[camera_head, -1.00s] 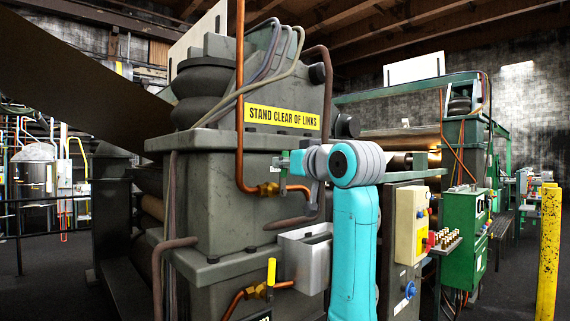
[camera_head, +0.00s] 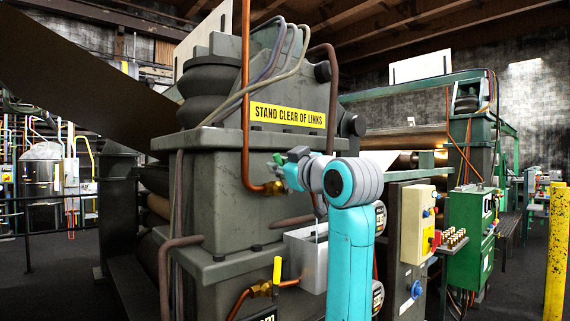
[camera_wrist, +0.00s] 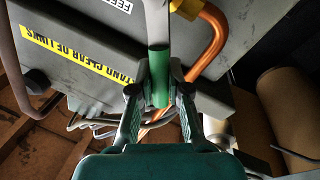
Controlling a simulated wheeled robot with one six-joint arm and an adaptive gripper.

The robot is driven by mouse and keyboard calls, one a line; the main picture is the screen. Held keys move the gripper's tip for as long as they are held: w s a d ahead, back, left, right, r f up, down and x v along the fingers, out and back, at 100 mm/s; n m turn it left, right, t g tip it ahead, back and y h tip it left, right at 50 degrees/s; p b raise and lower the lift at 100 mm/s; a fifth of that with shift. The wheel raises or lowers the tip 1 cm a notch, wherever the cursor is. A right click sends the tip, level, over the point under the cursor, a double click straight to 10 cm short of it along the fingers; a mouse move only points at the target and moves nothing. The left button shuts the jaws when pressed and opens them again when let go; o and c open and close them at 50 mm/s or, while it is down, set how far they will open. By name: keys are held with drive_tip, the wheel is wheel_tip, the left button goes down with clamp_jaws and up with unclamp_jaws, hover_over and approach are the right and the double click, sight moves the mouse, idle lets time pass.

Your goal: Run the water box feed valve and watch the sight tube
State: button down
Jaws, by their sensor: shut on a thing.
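My gripper (camera_wrist: 160,92) is shut on a green lever handle (camera_wrist: 159,72), with one finger on each side of it. In the head view, my gripper (camera_head: 284,167) is beside the brass valve (camera_head: 274,188) on the upright copper pipe (camera_head: 245,90), and a bit of green shows at its tip. The wrist view shows brass fitting (camera_wrist: 186,8) and copper pipe (camera_wrist: 213,40) close to the handle. An open grey metal box (camera_head: 304,259) stands below my arm. A thin pale vertical line (camera_head: 317,238) shows there; I cannot tell whether it is water or a tube.
A second valve with a yellow handle (camera_head: 277,270) sits low, left of the box. The machine frame (camera_head: 212,195) and curved hoses (camera_head: 320,70) surround my gripper. Control boxes (camera_head: 417,224) and a yellow post (camera_head: 556,250) stand to the right.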

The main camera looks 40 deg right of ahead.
drive_tip(key=shift+a+f+n+t+y, duration=0.15)
drive_tip(key=shift+a+f+n, duration=0.25)
drive_tip(key=shift+n, duration=0.55)
drive_tip(key=shift+a+f+n+t+y, duration=0.15)
drive_tip(key=shift+a+f+n, duration=0.2)
drive_tip(key=shift+n, duration=0.6)
drive_tip(key=shift+a, duration=0.1)
drive_tip(key=c, duration=1.1)
unclamp_jaws()
drive_tip(key=shift+s, duration=0.1)
drive_tip(key=s, duration=0.4)
drive_tip(key=s+f, duration=0.1)
drive_tip(key=s, duration=0.2)
drive_tip(key=s+a, duration=0.1)
drive_tip(key=s, duration=0.3)
drive_tip(key=shift+s+a+f, duration=0.1)
drive_tip(key=shift+s+f, duration=0.2)
drive_tip(key=shift+s, duration=0.05)
idle(3.0)
